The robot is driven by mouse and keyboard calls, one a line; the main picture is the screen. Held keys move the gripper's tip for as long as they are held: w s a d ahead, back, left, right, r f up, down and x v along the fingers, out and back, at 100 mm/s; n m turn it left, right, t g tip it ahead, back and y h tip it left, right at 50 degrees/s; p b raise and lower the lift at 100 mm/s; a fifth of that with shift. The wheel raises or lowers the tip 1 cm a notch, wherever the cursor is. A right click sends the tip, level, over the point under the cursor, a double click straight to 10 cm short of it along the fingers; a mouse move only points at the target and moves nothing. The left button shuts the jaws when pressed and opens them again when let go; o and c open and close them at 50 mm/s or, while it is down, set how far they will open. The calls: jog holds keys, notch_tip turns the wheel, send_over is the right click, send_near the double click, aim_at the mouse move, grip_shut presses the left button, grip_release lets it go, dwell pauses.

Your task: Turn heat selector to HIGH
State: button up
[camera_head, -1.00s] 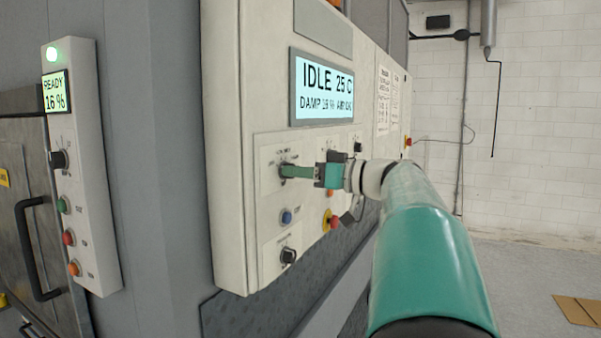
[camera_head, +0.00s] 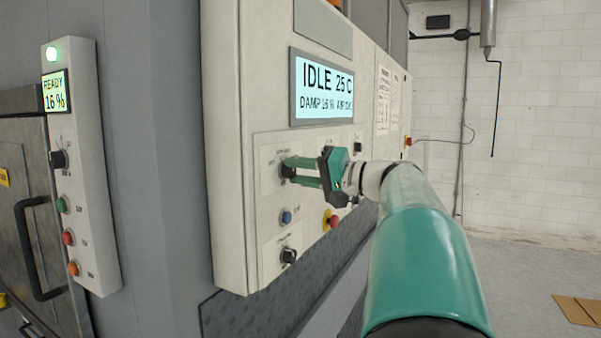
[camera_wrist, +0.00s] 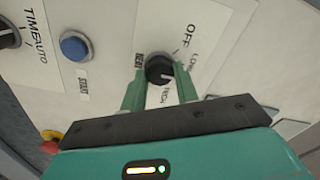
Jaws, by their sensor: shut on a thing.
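The display (camera_head: 323,88) reads IDLE 25 C. A blue button (camera_head: 286,217), another black knob (camera_head: 288,256) and a red emergency button (camera_head: 331,220) sit close below and right of the selector. A second control box (camera_head: 77,170) stands at the left.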

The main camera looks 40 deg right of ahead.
jog(key=m, duration=1.2)
jog(key=shift+m, duration=0.3)
dwell(0.3)
jog(key=o, duration=1)
jog(key=v, duration=1.3)
jog(key=shift+s, duration=0.4)
